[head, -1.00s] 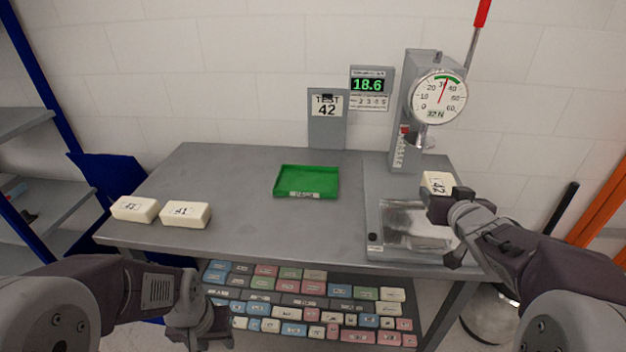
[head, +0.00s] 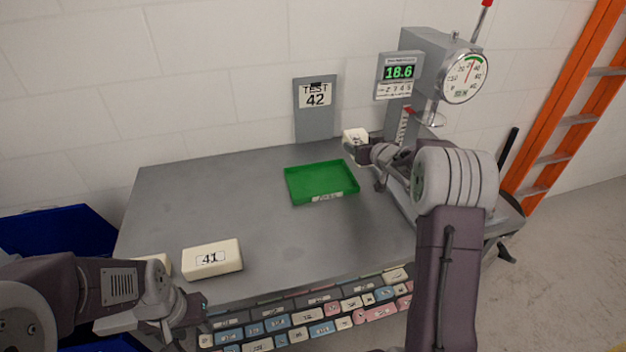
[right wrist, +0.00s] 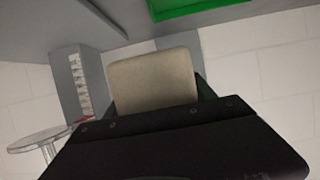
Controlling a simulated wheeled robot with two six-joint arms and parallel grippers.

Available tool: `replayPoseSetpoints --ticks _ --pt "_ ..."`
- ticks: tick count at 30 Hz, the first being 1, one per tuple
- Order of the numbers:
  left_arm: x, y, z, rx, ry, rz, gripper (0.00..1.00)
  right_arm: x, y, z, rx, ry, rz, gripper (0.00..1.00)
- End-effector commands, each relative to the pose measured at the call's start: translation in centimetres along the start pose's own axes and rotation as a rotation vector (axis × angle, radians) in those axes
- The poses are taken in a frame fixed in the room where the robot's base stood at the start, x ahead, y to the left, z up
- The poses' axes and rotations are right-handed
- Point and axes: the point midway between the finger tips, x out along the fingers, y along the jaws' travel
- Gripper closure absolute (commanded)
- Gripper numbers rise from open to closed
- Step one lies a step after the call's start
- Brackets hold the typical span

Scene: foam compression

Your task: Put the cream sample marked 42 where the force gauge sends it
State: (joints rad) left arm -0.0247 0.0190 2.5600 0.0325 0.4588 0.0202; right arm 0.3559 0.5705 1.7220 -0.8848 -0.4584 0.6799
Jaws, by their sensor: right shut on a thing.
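My right gripper (head: 358,150) is shut on a cream sample (head: 354,135), held up behind the green tray's right back corner. The sample's blank cream face fills the middle of the right wrist view (right wrist: 153,82); its number is not readable now. The green tray (head: 320,198) lies on the table with a small label on its front, and looks empty. The force gauge (head: 463,77) has a round dial with a green arc at the top; its needle points upward, near the arc. My left gripper (head: 190,308) hangs at the table's front left edge, its jaws unclear.
A cream sample marked 41 (head: 212,260) lies at the table's front left; another (head: 157,262) is mostly hidden by my left arm. A TEST 42 sign (head: 316,108) and an 18.6 display (head: 399,73) stand behind. A blue bin (head: 50,240) is left, an orange ladder (head: 560,110) right.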

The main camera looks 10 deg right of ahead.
Motion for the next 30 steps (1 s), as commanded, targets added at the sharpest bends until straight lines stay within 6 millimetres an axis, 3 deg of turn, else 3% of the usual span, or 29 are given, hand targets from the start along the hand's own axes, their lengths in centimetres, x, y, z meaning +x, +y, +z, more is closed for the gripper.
replayPoseSetpoints --ticks 8,15,21,30 --pt "0.3 0.0 0.0 0.000 0.000 0.000 0.60 0.8 -1.3 1.2 -0.006 0.002 -0.012 0.81" --pt "3.3 -0.1 0.3 0.000 0.000 0.000 0.60 4.3 -7.2 4.3 -0.006 -0.001 -0.016 0.81" --pt "3.7 -0.1 0.4 0.000 0.000 0.000 0.60 6.4 -11.0 5.5 -0.005 0.000 -0.013 0.81" --pt "3.8 -0.1 0.4 0.000 0.000 0.000 0.60 7.1 -11.7 6.5 -0.005 -0.002 -0.010 0.81"
